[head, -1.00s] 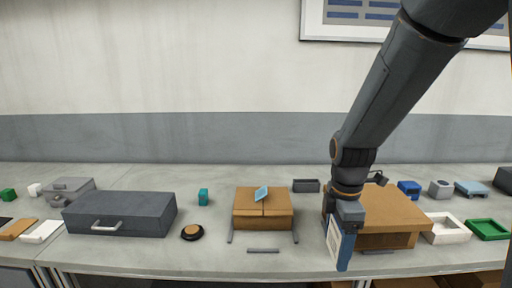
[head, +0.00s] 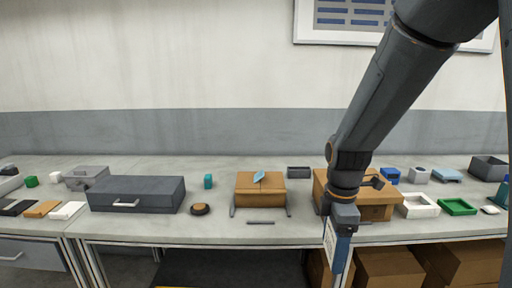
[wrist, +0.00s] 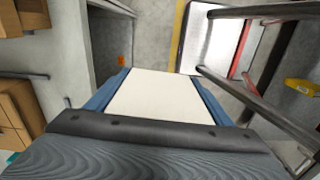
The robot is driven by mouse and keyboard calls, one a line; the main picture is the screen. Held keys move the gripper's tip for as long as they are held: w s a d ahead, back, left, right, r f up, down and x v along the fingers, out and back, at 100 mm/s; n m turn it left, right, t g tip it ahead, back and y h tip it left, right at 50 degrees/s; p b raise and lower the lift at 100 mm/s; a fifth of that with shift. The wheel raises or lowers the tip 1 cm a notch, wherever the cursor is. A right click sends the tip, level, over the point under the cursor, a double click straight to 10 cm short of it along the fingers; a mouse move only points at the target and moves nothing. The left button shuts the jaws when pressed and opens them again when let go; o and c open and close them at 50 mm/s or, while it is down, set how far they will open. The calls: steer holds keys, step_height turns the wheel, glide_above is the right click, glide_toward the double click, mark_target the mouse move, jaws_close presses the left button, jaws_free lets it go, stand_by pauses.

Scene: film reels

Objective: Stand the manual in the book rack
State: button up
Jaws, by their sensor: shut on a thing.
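My gripper (head: 340,222) points down in front of the bench's front edge, right of centre in the head view. It is shut on the manual (head: 336,252), a thin blue and white book hanging below the jaws with its lower end beyond the bench edge. In the wrist view the manual (wrist: 158,97) shows a broad cream-white face between blue sides. I cannot pick out the book rack with certainty in either view.
A cardboard box (head: 378,207) stands behind my gripper. Another box (head: 260,190), a dark case (head: 137,194), a white tray (head: 419,206) and a green tray (head: 457,207) are on the bench. Dark bars (wrist: 255,100) cross the wrist view's right side.

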steer(key=shift+w+f+m, duration=0.3)
steer(key=shift+w+f, duration=0.05)
steer(key=shift+f, duration=0.1)
steer(key=shift+f+m, duration=0.2)
steer(key=shift+m, duration=0.1)
steer(key=w+f+m, duration=0.2)
steer(key=f+m, duration=0.6)
steer(key=f, duration=0.1)
steer(key=w+f+m, duration=0.2)
steer(key=f+m, duration=0.6)
steer(key=f, duration=0.1)
steer(key=shift+w+f, duration=0.2)
steer(key=shift+w, duration=0.05)
steer(key=shift+d, duration=0.1)
